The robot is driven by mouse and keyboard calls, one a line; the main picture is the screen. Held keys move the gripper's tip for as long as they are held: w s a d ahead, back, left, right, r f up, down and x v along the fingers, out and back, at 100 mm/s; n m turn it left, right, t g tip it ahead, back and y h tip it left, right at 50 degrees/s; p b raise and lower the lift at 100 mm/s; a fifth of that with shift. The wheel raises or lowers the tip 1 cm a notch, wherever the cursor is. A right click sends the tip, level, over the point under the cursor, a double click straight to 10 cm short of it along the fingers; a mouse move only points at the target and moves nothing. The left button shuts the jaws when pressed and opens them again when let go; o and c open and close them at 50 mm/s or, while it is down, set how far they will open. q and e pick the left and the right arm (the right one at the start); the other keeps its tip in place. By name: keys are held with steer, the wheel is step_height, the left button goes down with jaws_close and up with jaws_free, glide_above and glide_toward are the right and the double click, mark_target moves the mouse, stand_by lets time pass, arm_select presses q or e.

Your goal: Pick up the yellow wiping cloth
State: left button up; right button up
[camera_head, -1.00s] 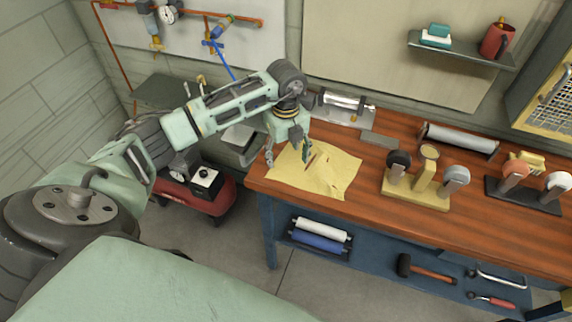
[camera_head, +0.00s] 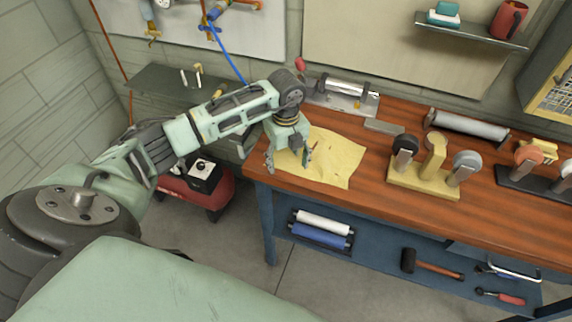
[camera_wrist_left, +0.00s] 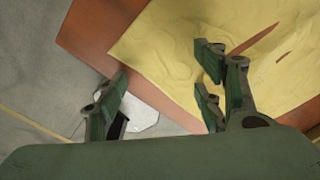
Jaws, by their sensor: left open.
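The yellow wiping cloth (camera_head: 337,160) lies crumpled and spread over the left end of the wooden workbench. It also fills much of the left wrist view (camera_wrist_left: 180,42), with the wood showing through two slits in it. My left gripper (camera_head: 288,164) is open and empty at the cloth's left part, near the bench's left end. In the left wrist view my left gripper (camera_wrist_left: 160,105) has its right fingers over the cloth and its left finger past the bench edge. Whether the fingers touch the cloth cannot be told. My right gripper is not in view.
The workbench (camera_head: 375,200) carries a yellow stand with round-headed tools (camera_head: 425,185), a grey roller (camera_head: 466,124) and a metal device (camera_head: 345,92) behind the cloth. A red machine (camera_head: 200,190) stands on the floor left of the bench. The bench front by the cloth is clear.

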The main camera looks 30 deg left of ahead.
arm_select(q)
steer(key=shift+f, duration=0.2)
steer(key=shift+s+f, duration=0.2)
steer(key=shift+s, duration=0.1)
jaws_close()
stand_by(0.8)
steer(key=shift+w+r, duration=0.25)
steer(key=shift+r, duration=0.05)
stand_by(0.8)
step_height(320, 180, up, 12)
steer(key=p, duration=0.8)
steer(key=shift+f, duration=0.1)
jaws_free()
stand_by(0.4)
